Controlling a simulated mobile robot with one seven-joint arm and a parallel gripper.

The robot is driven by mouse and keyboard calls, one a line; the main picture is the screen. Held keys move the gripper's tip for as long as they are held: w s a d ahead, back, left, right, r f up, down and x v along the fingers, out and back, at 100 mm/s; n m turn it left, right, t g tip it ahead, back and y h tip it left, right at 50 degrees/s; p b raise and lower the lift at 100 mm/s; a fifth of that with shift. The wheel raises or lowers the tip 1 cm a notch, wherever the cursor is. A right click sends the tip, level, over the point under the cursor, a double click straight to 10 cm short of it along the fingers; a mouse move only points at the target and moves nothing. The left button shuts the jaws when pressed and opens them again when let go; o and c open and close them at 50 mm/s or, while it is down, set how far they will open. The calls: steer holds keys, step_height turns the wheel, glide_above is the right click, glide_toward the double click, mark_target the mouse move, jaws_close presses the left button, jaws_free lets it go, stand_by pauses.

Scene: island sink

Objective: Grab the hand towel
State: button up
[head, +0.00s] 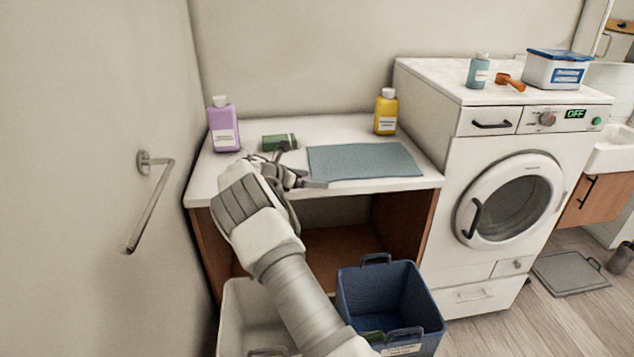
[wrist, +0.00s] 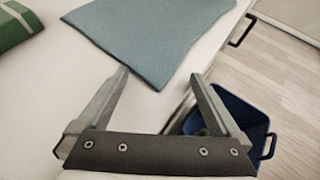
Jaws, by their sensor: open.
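A flat blue-grey cloth (head: 365,161), which looks like the hand towel, lies spread on the white countertop. It also shows in the wrist view (wrist: 150,35), just beyond the fingertips. My gripper (head: 303,167) is open and empty over the counter, at the left of the cloth in the head view. In the wrist view the two fingers of my gripper (wrist: 159,76) point toward the cloth's near edge, with nothing between them. A green item with a pale stripe (head: 279,142) lies behind my gripper; it also shows in the wrist view (wrist: 14,28).
A purple bottle (head: 223,125) and a yellow bottle (head: 386,112) stand on the counter. A white bin (head: 238,310) and a blue bin (head: 392,290) are below its front. A washing machine (head: 505,180) stands right; a towel bar (head: 150,205) is on the left wall.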

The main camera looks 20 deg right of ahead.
steer(key=shift+w+d+f, duration=0.1)
steer(key=shift+d+f, duration=0.05)
steer(key=shift+d, duration=0.15)
jaws_close()
stand_by(0.7)
step_height(320, 180, up, 12)
steer(key=p, duration=0.8)
steer(key=shift+p, duration=0.4)
